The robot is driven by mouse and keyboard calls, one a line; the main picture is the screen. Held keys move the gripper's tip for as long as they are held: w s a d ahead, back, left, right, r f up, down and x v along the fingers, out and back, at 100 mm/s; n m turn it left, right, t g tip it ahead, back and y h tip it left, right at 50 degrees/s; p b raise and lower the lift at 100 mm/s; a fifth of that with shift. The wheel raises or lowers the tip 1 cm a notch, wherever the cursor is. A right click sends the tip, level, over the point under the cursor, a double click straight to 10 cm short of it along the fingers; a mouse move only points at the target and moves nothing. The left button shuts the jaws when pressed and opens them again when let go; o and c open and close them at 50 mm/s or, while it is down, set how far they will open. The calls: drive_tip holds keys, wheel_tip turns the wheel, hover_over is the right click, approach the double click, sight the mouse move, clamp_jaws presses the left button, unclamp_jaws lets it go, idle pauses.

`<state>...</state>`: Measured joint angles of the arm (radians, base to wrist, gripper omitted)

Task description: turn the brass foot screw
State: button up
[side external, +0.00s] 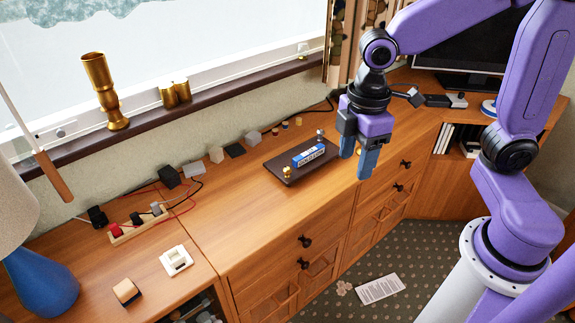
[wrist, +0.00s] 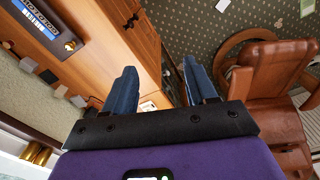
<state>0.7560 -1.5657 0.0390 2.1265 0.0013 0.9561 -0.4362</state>
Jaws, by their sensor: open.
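The brass foot screw (side external: 287,171) is a small gold knob at the near left corner of a dark base plate (side external: 277,164) on the wooden cabinet. A blue and white level (side external: 308,155) lies along the plate, with a small metal knob by its far end. In the wrist view a brass knob (wrist: 70,45) shows at the left, beside the white-lettered level (wrist: 38,17). My gripper (side external: 358,166) points down, open and empty, to the right of the plate and apart from it. Its two blue fingers (wrist: 159,68) stand wide apart in the wrist view, with nothing between them.
Several small blocks (side external: 216,154) line the wall behind the plate. A plug strip with wires (side external: 137,225), a white holder (side external: 176,260) and a blue lamp (side external: 40,275) stand to the left. A monitor (side external: 465,50) is at the back right. Cabinet top before the plate is clear.

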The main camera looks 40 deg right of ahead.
drive_tip(key=w+f+n, duration=0.2)
drive_tip(key=w+f, duration=0.1)
drive_tip(key=w, duration=1.3)
drive_tip(key=n, duration=0.2)
hover_over(287, 169)
wheel_tip(287, 169, down, 6)
wheel_tip(287, 169, down, 16)
drive_tip(key=shift+d+f, duration=0.1)
drive_tip(key=shift+f, duration=0.1)
clamp_jaws()
